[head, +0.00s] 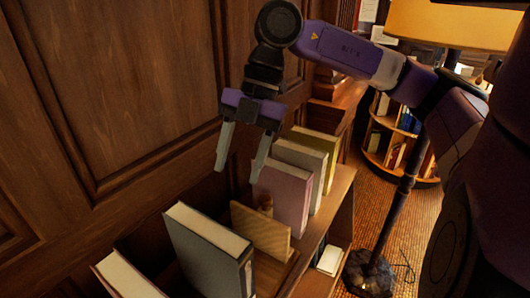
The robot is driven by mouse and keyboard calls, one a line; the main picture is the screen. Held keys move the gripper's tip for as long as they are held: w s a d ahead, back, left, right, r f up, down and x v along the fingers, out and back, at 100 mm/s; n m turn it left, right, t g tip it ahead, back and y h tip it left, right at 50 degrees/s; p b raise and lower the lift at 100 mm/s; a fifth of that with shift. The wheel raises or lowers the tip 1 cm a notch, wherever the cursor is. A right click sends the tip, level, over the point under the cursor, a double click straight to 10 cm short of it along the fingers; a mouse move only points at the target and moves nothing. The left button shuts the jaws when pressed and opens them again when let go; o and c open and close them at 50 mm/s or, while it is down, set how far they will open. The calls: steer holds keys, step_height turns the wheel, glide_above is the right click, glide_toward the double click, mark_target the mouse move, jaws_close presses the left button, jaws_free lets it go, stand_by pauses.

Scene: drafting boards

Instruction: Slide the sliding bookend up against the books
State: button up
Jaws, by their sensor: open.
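The sliding bookend appears to be the light wooden panel (262,232) standing on the shelf top, with a small knob-like piece (266,204) behind its upper edge. Beyond it stand a pink book (285,196), a pale grey book (304,170) and a yellow book (318,146), all upright. On the near side stands a dark grey book (212,252), with a gap between it and the panel. My gripper (237,177) is open and empty, pointing down above the panel and the pink book. The panel's foot is partly hidden by the dark grey book.
A reddish book (125,276) is cut off at the lower left edge. A panelled wooden wall (120,100) rises close behind the shelf. A lamp with a yellow shade (450,24) and dark pole (398,205) stands right of the shelf. A round bookcase (398,150) stands farther back.

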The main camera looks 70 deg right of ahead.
mark_target(265, 197)
steer(key=s+d+f+m+g+h, duration=0.2)
steer(key=s+d+m+h, duration=0.15)
steer(key=d, duration=0.35)
steer(key=shift+y, duration=0.25)
steer(key=f+b, duration=0.2)
steer(key=f, duration=0.2)
steer(key=f+b, duration=0.3)
steer(key=a+f+b, duration=0.1)
steer(key=f+b, duration=0.2)
steer(key=f, duration=0.1)
steer(key=shift+w+a+f, duration=0.1)
steer(key=shift+f, duration=0.25)
jaws_close()
steer(key=shift+a, duration=0.1)
steer(key=shift+w+a+b, duration=0.25)
steer(key=shift+a+b, duration=0.3)
steer(key=shift+a, duration=0.4)
steer(key=shift+w+a+b, duration=0.25)
steer(key=shift+a+b, duration=0.25)
steer(key=shift+a, duration=0.45)
steer(key=shift+w+a+b, duration=0.25)
steer(key=shift+a+b, duration=0.3)
steer(key=shift+a, duration=0.5)
